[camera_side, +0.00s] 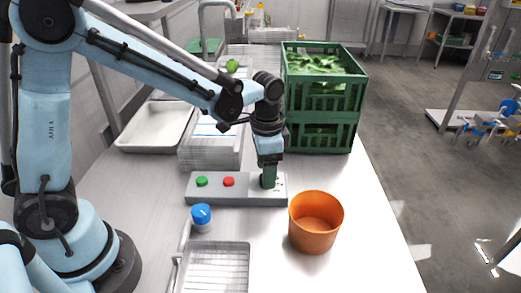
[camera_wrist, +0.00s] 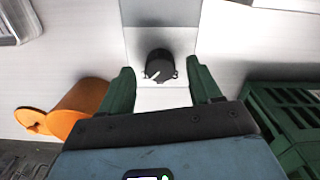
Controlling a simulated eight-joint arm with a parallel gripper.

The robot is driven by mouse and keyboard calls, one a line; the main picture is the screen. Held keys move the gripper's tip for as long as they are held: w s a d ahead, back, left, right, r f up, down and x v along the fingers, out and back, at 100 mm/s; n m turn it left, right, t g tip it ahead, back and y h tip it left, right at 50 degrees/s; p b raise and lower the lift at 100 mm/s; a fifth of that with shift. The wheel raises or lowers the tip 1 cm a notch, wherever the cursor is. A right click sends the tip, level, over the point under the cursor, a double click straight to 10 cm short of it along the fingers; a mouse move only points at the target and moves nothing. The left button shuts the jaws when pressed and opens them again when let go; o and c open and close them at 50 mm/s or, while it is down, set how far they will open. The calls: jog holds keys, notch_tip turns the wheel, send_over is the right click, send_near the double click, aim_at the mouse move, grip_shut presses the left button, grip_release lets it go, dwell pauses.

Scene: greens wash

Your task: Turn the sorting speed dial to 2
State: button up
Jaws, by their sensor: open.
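The sorting speed dial (camera_wrist: 160,64) is a small black knob on the grey control box (camera_side: 207,197). In the wrist view its white pointer line slants toward the lower left. My gripper (camera_wrist: 160,72) is open, with one green finger on each side of the dial and a visible gap to both. In the side view my gripper (camera_side: 269,177) points straight down at the right end of the box and hides the dial. A green button (camera_side: 202,181) and a red button (camera_side: 228,181) sit on the left part of the box.
An orange pot (camera_side: 316,233) stands in front of the box, to the right. Stacked green crates (camera_side: 322,104) stand behind it. A blue-capped item (camera_side: 201,215) and a wire-bottomed tray (camera_side: 217,268) are at the front. White trays (camera_side: 157,127) lie at the back left.

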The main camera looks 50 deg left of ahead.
jog(key=shift+f, duration=0.75)
jog(key=c, duration=1)
jog(key=shift+c, duration=0.2)
jog(key=n, duration=0.4)
jog(key=shift+n, duration=0.3)
jog(key=n, duration=0.4)
jog(key=shift+d, duration=0.1)
